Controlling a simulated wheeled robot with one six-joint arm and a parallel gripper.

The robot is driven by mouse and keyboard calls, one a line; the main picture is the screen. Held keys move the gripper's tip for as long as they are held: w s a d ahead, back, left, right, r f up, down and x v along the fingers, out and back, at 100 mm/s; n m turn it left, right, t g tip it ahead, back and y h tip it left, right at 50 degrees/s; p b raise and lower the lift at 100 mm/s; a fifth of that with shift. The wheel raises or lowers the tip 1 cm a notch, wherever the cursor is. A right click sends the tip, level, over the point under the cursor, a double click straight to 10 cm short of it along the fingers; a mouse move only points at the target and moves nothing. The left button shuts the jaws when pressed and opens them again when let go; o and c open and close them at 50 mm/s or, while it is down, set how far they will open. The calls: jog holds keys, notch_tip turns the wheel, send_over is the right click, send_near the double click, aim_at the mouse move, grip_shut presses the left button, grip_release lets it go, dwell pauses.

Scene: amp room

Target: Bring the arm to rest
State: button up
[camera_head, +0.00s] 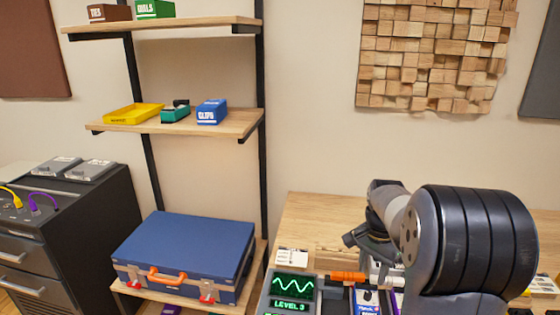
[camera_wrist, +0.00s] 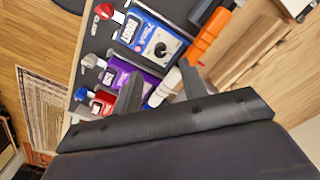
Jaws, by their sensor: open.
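My arm (camera_head: 470,240) reaches over the workbench at the right of the head view, its big dark joint close to the camera. My gripper (camera_wrist: 160,86) shows in the wrist view with its two dark fingers apart. A white cylindrical thing (camera_wrist: 163,88) shows between the fingers, beyond them; I cannot tell whether they touch it. Past the fingers are a blue pedal (camera_wrist: 152,38), a purple pedal (camera_wrist: 118,74) and a red pedal (camera_wrist: 103,102) on a dark board. In the head view my arm hides much of the bench.
An orange-handled tool (camera_wrist: 212,32) and wooden blocks (camera_wrist: 248,48) lie beside the pedals. A level meter (camera_head: 292,288) stands at the bench's left end. A shelf rack (camera_head: 185,123) holds small bins and a blue case (camera_head: 185,250). A dark drawer cabinet (camera_head: 85,235) stands far left.

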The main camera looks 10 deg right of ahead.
aim_at(368, 293)
notch_tip(368, 293, down, 7)
jog(key=shift+s+d+f, duration=0.1)
jog(key=shift+f, duration=0.2)
jog(key=shift+n, duration=0.3)
